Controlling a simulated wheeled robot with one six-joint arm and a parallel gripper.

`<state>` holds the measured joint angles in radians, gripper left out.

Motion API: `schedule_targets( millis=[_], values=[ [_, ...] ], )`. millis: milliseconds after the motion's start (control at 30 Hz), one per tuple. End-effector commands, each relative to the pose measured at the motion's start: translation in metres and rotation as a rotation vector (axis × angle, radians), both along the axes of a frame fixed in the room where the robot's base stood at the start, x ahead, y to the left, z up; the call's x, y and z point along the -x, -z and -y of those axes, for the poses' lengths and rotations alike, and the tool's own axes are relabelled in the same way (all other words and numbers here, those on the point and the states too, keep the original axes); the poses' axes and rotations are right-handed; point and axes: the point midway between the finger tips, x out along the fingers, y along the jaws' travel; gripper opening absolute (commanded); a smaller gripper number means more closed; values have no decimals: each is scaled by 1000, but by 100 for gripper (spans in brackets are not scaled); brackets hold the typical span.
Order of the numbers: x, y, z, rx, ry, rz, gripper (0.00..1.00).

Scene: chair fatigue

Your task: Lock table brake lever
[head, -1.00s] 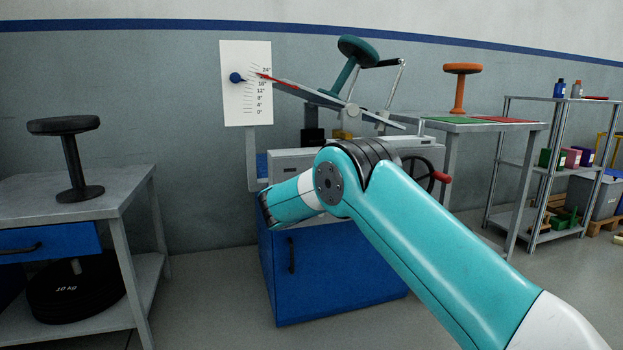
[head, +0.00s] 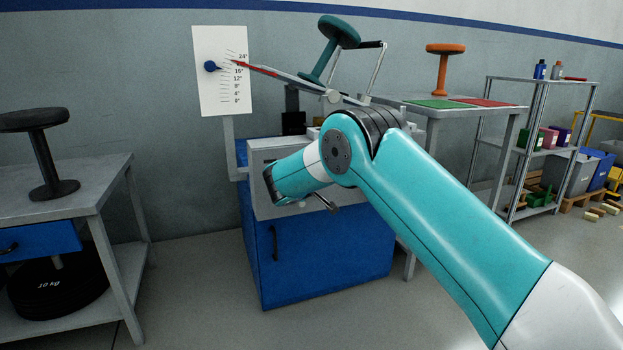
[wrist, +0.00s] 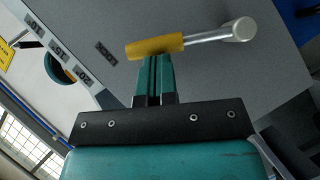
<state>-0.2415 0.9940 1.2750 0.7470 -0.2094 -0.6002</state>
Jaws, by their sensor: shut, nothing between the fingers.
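The brake lever has a yellow grip (wrist: 155,47) and a metal arm (wrist: 213,36) ending in a round hub at the right in the wrist view. A LOCK label (wrist: 107,53) sits just left of the grip's free end. My gripper (wrist: 153,60) is shut and empty. Its fingertips meet the lower edge of the grip in the picture; I cannot tell whether they touch. In the head view the lever is hidden behind my arm. The tilting table (head: 290,80) slopes over the blue cabinet (head: 325,250), with a teal stool (head: 335,38) on it.
A white angle scale (head: 222,72) with a red pointer stands behind the table. A bench (head: 85,180) with a black stool is at the left. A bench with an orange stool (head: 443,65) and a shelf rack (head: 535,140) are at the right. Open floor lies in front.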

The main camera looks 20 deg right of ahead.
Motion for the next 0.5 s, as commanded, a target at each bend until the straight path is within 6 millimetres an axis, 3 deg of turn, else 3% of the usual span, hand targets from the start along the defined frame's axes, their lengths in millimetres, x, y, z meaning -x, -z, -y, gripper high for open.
schedule_targets(
  millis=[300, 500],
  values=[
    [0, -2, -1, 1, 2, -1, 0],
    [4, -19, -18, 1, 5, 1, 0]
  ],
)
